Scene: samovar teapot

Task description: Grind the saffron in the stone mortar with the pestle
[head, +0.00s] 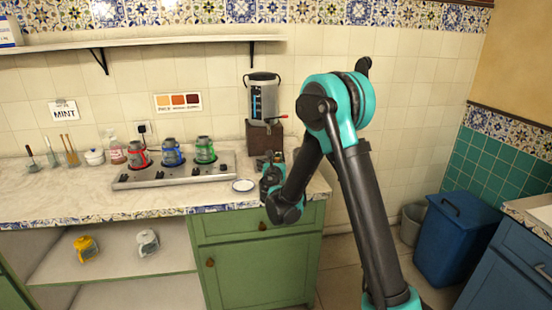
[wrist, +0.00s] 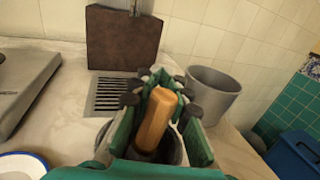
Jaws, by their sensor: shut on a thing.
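My gripper (wrist: 160,90) is shut on the pestle (wrist: 155,118), whose tan wooden handle stands tilted between the teal fingers in the wrist view. The pestle's darker lower end goes down into a grey round vessel, which looks like the stone mortar (wrist: 97,130). The fingers hide most of the mortar, and I cannot tell whether the pestle touches its bottom. No saffron shows. In the head view my gripper (head: 271,168) is over the right end of the counter, and the arm hides the mortar there.
A grey pot (wrist: 214,95) stands close to the right of my gripper. A blue-rimmed saucer (head: 243,185) lies to the left, near a panel (head: 165,178) with several coloured-ringed pots.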

